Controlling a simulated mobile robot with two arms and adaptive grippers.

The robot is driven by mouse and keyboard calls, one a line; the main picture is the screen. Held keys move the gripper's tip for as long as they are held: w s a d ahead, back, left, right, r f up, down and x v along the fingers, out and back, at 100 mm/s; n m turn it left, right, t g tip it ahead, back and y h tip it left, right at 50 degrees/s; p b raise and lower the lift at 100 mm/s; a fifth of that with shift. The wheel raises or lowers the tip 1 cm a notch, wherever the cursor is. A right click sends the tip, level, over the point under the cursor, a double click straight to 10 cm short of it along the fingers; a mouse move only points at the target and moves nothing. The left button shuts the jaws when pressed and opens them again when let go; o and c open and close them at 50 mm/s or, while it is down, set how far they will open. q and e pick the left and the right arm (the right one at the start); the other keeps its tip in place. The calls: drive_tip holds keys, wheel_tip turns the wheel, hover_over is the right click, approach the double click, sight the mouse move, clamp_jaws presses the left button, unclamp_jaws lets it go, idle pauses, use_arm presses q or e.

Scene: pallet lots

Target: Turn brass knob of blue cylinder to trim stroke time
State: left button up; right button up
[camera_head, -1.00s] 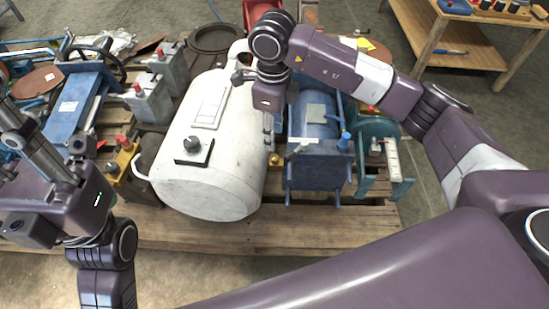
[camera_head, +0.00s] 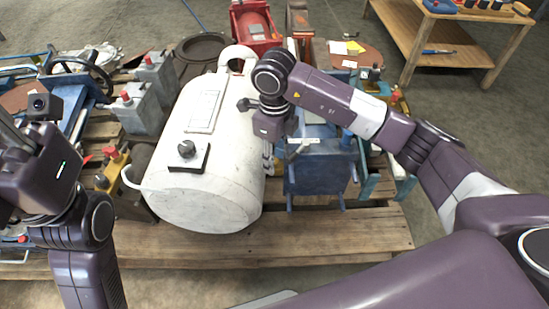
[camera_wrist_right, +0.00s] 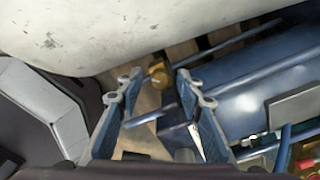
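The blue cylinder (camera_head: 316,172) lies on the pallet just right of the white tank, partly hidden by my right arm. It also fills the right of the right wrist view (camera_wrist_right: 240,85). The small brass knob (camera_wrist_right: 158,76) shows between the tips of my right gripper (camera_wrist_right: 160,82), slightly beyond them. The fingers are apart, with a visible gap to the knob. In the head view my right gripper (camera_head: 270,158) points down between tank and cylinder, its tips hard to make out. My left gripper (camera_head: 14,132) is at the left edge, partly cut off, its opening unclear.
The large white tank (camera_head: 205,140) stands close left of my right gripper. Grey boxes with red knobs (camera_head: 140,105) and a dark ring (camera_head: 200,48) crowd the wooden pallet (camera_head: 300,238). Its front boards are clear. A wooden table (camera_head: 410,35) stands back right.

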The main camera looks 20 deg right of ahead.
drive_tip(key=shift+c, duration=0.6)
clamp_jaws()
drive_tip(key=shift+n, duration=0.3)
drive_tip(key=shift+r+n+p, duration=0.1)
drive_tip(key=shift+n+p, duration=0.25)
drive_tip(key=shift+n, duration=2.25)
drive_tip(key=shift+o, duration=0.6)
unclamp_jaws()
